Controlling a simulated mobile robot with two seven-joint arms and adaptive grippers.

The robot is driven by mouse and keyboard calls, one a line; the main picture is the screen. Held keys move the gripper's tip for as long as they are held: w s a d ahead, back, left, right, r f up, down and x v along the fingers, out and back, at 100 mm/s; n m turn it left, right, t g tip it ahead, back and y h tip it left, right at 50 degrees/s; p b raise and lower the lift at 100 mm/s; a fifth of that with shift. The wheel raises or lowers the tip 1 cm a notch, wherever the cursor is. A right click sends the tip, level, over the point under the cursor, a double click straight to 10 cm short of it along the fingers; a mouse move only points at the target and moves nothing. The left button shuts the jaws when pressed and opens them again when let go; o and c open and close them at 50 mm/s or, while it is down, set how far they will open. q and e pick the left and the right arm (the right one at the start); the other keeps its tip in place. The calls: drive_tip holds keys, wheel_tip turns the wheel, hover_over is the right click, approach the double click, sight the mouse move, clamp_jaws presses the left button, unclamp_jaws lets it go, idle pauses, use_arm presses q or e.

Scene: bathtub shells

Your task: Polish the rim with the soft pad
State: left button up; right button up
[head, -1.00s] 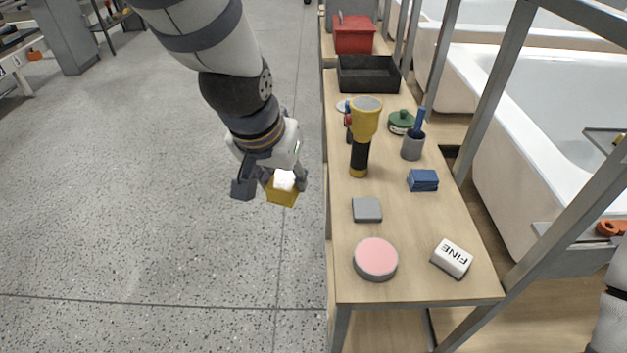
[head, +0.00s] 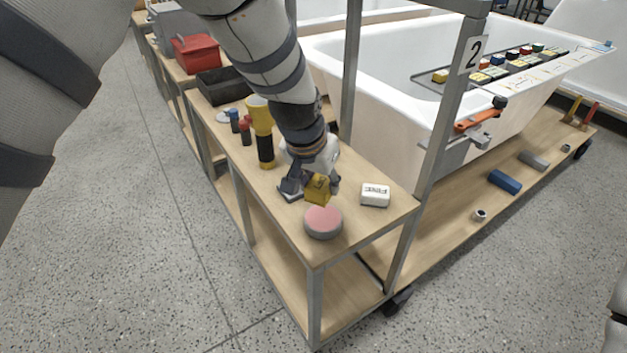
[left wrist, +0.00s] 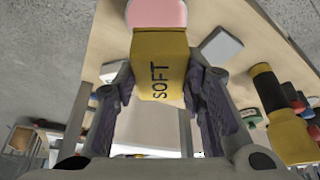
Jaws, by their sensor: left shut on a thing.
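The soft pad is a yellow block (head: 317,187) held in my left gripper (head: 308,186), which is above the wooden bench near its front end. In the left wrist view the block (left wrist: 160,62) reads SOFT and sits between the two fingers (left wrist: 160,95). The white bathtub (head: 375,85) stands behind the bench to the right, and its pale rim (head: 360,103) runs along its near side, partly hidden by a grey post and my arm. My right gripper is not in view.
A pink round tin (head: 323,222) and a white block marked FINE (head: 375,195) lie close to the left gripper. A yellow and black torch-shaped thing (head: 262,130) stands farther back. A grey post (head: 452,100) with a 2 sign rises between bench and tub.

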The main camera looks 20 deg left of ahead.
use_arm(q)
drive_tip(key=shift+w+d+f, duration=0.1)
drive_tip(key=shift+d+f, duration=0.05)
drive_tip(key=shift+d, duration=0.05)
drive_tip(key=shift+f, duration=0.4)
wheel_tip(320, 180, down, 5)
drive_tip(key=shift+r+b, duration=0.15)
drive_tip(key=shift+b, duration=0.7)
drive_tip(key=shift+w+f, duration=0.1)
drive_tip(key=shift+f, duration=0.15)
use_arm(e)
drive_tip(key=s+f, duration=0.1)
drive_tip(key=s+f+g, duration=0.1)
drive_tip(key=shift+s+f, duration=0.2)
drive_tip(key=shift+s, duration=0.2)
use_arm(q)
drive_tip(key=shift+f, duration=0.5)
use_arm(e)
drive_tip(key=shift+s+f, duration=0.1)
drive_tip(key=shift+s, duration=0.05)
use_arm(q)
drive_tip(key=shift+f, duration=0.1)
drive_tip(key=shift+r+p, duration=1.05)
drive_tip(key=shift+r, duration=2.65)
drive_tip(key=shift+f, duration=0.1)
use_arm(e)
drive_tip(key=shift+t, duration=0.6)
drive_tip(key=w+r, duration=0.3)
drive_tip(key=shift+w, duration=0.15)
